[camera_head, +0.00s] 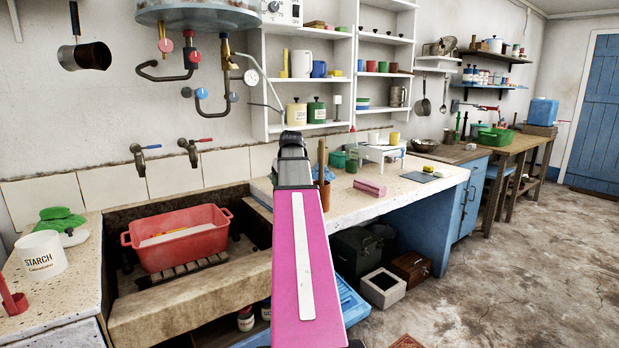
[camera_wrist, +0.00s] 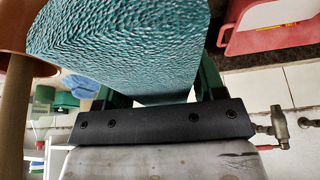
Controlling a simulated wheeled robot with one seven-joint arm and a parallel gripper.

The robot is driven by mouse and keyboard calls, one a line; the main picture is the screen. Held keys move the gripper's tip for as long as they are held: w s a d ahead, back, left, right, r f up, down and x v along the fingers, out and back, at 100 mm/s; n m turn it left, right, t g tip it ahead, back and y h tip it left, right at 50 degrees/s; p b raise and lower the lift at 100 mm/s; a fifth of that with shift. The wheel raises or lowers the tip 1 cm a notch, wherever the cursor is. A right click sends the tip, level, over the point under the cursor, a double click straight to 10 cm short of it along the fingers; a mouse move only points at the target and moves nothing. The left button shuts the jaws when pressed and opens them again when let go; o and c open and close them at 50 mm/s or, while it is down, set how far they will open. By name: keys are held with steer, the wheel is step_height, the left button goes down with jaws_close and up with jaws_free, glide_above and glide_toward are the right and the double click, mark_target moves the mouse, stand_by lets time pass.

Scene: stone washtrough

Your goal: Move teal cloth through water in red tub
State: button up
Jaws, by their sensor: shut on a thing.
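The red tub (camera_head: 183,252) stands on a slatted rack in the stone trough, left of my arm in the head view. Pale whitish water (camera_head: 180,234) shows inside it. Part of the tub also shows at the top right of the wrist view (camera_wrist: 268,38). The teal cloth (camera_wrist: 130,40) is a thick, ribbed piece in the wrist view, held between the dark green fingers of my gripper (camera_wrist: 165,95). My gripper is shut on it, beside the tub rather than over it. In the head view my arm hides the fingers and the cloth.
A brown pot with a wooden stick (camera_head: 322,163) stands on the counter close to my wrist. Two wall taps (camera_head: 188,150) and pipes hang above the trough. A starch tub (camera_head: 41,257) stands at left. A pink block (camera_head: 370,188) lies on the right counter.

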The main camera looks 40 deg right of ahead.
steer(key=w+a+f+n+g+y, duration=0.2)
steer(key=w+a+f+n, duration=0.35)
steer(key=a, duration=0.65)
steer(key=w+a+f+n+g+y, duration=0.1)
steer(key=w+a+f+n, duration=0.1)
steer(key=w+a+n, duration=0.8)
steer(key=w+a+f+n+g+y, duration=0.2)
steer(key=w+a+f+n, duration=0.25)
steer(key=a, duration=0.95)
steer(key=shift+m, duration=0.4)
steer(key=shift+w+d+f, duration=0.1)
steer(key=shift+w+f, duration=0.1)
steer(key=shift+f, duration=3.85)
steer(key=shift+w+f, duration=0.15)
steer(key=shift+f, duration=3.85)
steer(key=shift+a, duration=1.5)
steer(key=shift+d, duration=0.1)
